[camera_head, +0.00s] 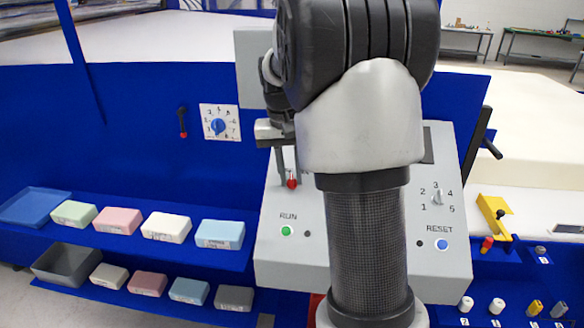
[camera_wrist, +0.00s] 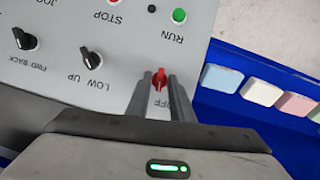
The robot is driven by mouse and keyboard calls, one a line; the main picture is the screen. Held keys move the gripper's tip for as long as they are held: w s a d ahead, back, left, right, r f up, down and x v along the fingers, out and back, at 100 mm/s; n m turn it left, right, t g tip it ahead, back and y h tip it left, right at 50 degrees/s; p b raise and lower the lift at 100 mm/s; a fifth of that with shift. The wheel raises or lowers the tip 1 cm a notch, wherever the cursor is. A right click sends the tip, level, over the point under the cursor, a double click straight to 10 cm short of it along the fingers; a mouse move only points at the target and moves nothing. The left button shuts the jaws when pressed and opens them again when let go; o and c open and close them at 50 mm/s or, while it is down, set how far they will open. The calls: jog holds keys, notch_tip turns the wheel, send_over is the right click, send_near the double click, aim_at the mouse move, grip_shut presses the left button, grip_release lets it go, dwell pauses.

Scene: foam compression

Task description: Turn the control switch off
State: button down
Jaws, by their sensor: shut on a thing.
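The control switch is a small red knob (camera_head: 292,183) on the sloped grey control panel (camera_head: 440,262), at the panel's left side. In the wrist view the red knob (camera_wrist: 159,79) sits between my two dark fingers, with a partly covered label ending in "OFF" beside it. My gripper (camera_head: 288,168) reaches down to the panel and is shut on the knob. It also shows in the wrist view (camera_wrist: 160,92), a finger on each side of the knob. My arm hides the middle of the panel in the head view.
Near the switch are a green RUN button (camera_head: 287,231), a black LOW/UP knob (camera_wrist: 91,58) and a FWD/BACK knob (camera_wrist: 24,39). A blue RESET button (camera_head: 442,244) and numbered dial (camera_head: 437,198) are at right. Foam blocks (camera_head: 167,227) lie on blue shelves at left.

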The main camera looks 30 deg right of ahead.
jog(key=n, duration=0.1)
jog(key=n+h, duration=0.1)
jog(key=n, duration=0.1)
jog(key=n+h+p, duration=0.1)
jog(key=n, duration=0.1)
jog(key=shift+w+a+g, duration=0.1)
jog(key=shift+a+g, duration=0.15)
jog(key=shift+g, duration=0.05)
jog(key=shift+n+h, duration=0.3)
jog(key=c, duration=1.9)
grip_release()
jog(key=v, duration=1.7)
jog(key=shift+r, duration=0.15)
jog(key=shift+a, duration=0.1)
